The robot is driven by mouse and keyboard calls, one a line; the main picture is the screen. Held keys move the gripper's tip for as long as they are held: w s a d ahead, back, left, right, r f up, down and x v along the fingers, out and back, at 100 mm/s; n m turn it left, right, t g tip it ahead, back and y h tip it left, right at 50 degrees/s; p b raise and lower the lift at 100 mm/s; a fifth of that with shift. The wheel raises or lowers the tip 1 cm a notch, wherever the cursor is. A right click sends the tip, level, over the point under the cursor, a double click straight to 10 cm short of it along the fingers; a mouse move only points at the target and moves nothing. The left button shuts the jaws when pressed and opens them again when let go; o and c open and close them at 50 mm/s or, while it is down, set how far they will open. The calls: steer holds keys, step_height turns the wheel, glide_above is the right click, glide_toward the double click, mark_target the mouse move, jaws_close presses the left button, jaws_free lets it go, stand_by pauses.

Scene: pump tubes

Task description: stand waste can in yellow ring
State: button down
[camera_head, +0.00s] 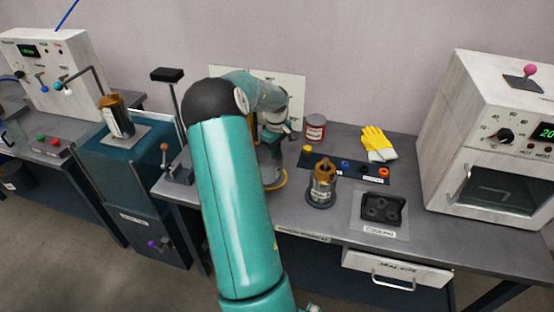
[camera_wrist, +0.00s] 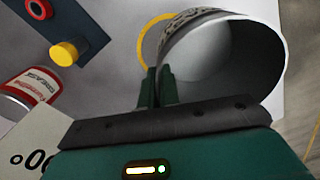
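The waste can (camera_wrist: 225,55) is a grey, hollow cylinder with a dark patterned band. It fills the upper right of the wrist view, with its open mouth towards the camera. My gripper (camera_wrist: 158,88) has its two dark green fingers close together at the can's near left rim, seemingly pinching its wall. The yellow ring (camera_wrist: 146,40) shows as an arc just beyond the can, which hides the rest. In the head view the ring (camera_head: 283,179) shows beside the can's lower part (camera_head: 270,175), mostly behind my arm. I cannot tell whether the can's base is inside the ring or above it.
A red-labelled grease tin (camera_head: 315,128) stands behind on the bench. A dark mat (camera_head: 345,165) with coloured caps, a metal pump part on a stand (camera_head: 322,185), and yellow gloves (camera_head: 377,142) lie to the right. A white oven (camera_head: 495,150) stands at far right.

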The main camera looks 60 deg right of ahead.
steer(key=shift+w+d+f, duration=0.1)
steer(key=shift+d+f, duration=0.2)
steer(key=shift+f, duration=0.6)
steer(key=shift+w+d+f, duration=0.1)
steer(key=shift+d+f, duration=0.25)
steer(key=shift+f, duration=0.5)
steer(key=shift+d+f, duration=0.3)
steer(key=shift+f, duration=0.6)
steer(key=shift+f, duration=0.1)
steer(key=c, duration=1.6)
jaws_free()
steer(key=shift+c, duration=0.2)
step_height(320, 180, up, 12)
